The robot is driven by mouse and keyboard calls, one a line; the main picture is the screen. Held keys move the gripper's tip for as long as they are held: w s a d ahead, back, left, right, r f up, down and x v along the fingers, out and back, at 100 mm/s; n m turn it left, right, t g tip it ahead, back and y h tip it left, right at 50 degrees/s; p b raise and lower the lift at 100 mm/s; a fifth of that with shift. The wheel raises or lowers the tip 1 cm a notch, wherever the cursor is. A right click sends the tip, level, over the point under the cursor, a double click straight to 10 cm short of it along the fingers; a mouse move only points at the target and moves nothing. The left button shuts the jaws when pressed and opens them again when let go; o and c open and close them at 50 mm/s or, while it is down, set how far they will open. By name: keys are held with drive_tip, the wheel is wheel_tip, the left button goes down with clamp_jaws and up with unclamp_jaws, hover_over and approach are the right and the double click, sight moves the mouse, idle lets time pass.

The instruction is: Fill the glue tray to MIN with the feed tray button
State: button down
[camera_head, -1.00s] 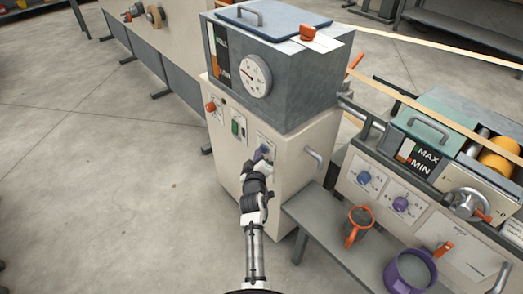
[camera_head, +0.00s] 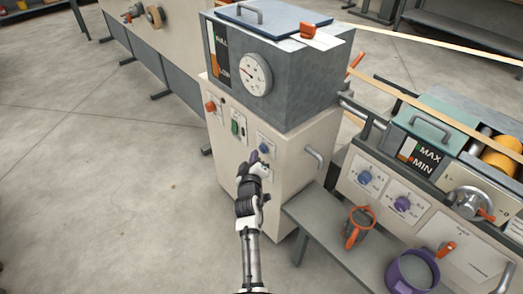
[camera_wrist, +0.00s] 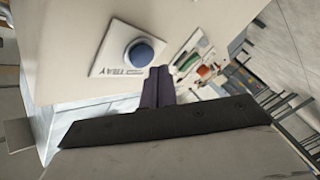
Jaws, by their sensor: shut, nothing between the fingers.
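The feed tray button (camera_head: 264,148) is a round blue button on the front of the beige cabinet. In the wrist view the blue button (camera_wrist: 140,53) sits on a white plate whose lettering ends in "TRAY". My gripper (camera_head: 255,158) is shut and empty, its purple fingertips just below and left of the button. In the wrist view the fingertips (camera_wrist: 159,74) are close below the button and look apart from it. The glue tray (camera_head: 424,131) at the right has a green lid and a MAX/MIN gauge (camera_head: 409,149). Its strip shows some orange, but the exact level is too small to read.
A grey tank (camera_head: 310,85) with a dial stands on the cabinet.

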drive_tip(key=s+a+b, duration=0.1)
drive_tip(key=a, duration=0.1)
drive_tip(key=s+a+b, duration=0.2)
idle(0.3)
idle(3.1)
